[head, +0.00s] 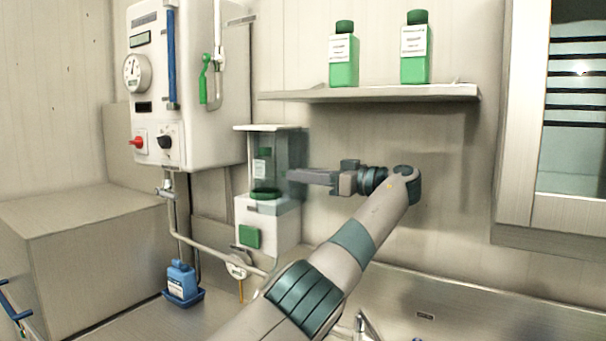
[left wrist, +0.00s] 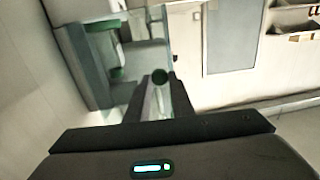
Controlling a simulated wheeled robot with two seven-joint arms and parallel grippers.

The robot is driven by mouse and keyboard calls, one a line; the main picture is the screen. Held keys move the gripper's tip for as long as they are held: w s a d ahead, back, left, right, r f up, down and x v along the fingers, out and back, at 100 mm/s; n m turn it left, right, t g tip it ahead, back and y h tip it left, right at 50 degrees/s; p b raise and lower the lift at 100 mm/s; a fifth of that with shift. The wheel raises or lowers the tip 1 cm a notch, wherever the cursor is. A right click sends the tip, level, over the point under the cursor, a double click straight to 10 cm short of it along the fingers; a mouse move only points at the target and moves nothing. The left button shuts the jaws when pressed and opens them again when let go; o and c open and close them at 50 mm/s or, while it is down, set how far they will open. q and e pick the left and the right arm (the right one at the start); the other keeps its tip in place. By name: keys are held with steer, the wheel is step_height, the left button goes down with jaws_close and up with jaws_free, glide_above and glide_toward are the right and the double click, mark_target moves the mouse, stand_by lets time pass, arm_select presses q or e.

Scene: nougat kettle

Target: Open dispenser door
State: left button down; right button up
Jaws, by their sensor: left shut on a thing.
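The dispenser (head: 267,218) is a white wall unit with a green square on its lower front and a clear upper compartment. A green bottle (head: 262,168) stands inside on a green base. The tinted clear door (head: 293,152) is on the compartment's right side; how far it stands open I cannot tell. My left gripper (head: 291,175) reaches in from the right and its fingertips are at the door. In the left wrist view my left gripper (left wrist: 151,92) is closed around a part at a dark green round knob (left wrist: 161,76), which looks like the door handle. My right gripper is not in view.
A white control box (head: 185,85) with a green lever hangs left of the dispenser. A shelf (head: 370,93) with two green bottles is above my left gripper. A blue bottle (head: 181,280) stands below on the counter. A cabinet (head: 518,120) is at the right.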

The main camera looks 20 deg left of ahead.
arm_select(q)
steer(key=shift+r, duration=0.1)
steer(key=c, duration=1.7)
jaws_free()
steer(key=shift+o, duration=0.7)
steer(key=shift+w, duration=0.1)
steer(key=s+d+p, duration=0.1)
steer(key=d+p, duration=0.8)
steer(key=d, duration=0.2)
steer(key=shift+s+d+p, duration=0.35)
steer(key=shift+p, duration=0.05)
steer(key=shift+s, duration=0.1)
